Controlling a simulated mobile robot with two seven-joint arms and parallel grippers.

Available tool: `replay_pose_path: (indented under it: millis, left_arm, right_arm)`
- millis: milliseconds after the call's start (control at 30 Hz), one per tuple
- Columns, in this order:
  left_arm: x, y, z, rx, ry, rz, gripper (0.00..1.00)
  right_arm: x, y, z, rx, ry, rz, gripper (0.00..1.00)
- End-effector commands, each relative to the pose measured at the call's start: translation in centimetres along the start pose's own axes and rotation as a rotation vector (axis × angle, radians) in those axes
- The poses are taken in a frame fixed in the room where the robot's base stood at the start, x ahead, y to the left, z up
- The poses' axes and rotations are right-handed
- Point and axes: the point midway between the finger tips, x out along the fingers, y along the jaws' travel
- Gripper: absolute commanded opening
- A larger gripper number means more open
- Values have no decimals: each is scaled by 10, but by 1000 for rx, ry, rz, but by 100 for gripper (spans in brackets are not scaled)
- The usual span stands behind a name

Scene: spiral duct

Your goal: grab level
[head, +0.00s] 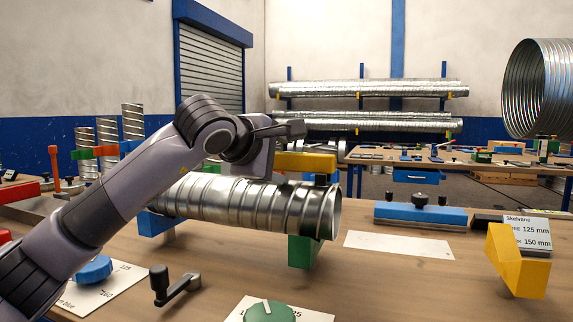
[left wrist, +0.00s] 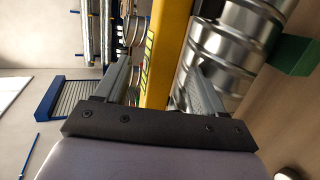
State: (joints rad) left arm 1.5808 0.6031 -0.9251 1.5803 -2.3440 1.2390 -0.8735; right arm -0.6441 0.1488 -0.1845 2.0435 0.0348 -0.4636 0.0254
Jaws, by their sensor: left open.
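The level is a yellow bar (head: 305,162) lying along the top of the silver spiral duct (head: 250,205). My left gripper (head: 290,140) is at the level, and its hand hides part of the bar in the head view. In the left wrist view, the level (left wrist: 165,50) runs between the two open fingers of my left gripper (left wrist: 161,78). One finger is on each side of it, the right one close to the duct (left wrist: 225,55). I cannot tell whether either finger touches the bar. My right gripper is not in view.
The duct rests on a blue support (head: 155,224) and a green support (head: 304,251). A blue block with black knobs (head: 420,215), a yellow block (head: 518,262), a crank handle (head: 175,285) and a green dial (head: 269,311) stand on the table. A white sheet (head: 398,244) lies right of the duct.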

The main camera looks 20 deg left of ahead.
Motion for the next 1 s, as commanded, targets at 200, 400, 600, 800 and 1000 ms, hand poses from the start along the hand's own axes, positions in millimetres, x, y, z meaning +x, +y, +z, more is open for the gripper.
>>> replay_pose_path:
  millis: [200,400,600,800,1000]
  left_arm:
    - [13,-7,1,2,0,-16,72]
    - [14,-10,2,2,-1,-22,40]
    - [13,-9,2,1,-2,-21,0]
    - [13,-9,1,1,-1,-22,0]
    - [4,16,2,-1,0,-17,0]
  right_arm:
    - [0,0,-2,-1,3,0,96]
    - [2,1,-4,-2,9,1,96]
    - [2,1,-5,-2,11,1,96]
    - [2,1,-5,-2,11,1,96]
    - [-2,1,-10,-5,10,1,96]
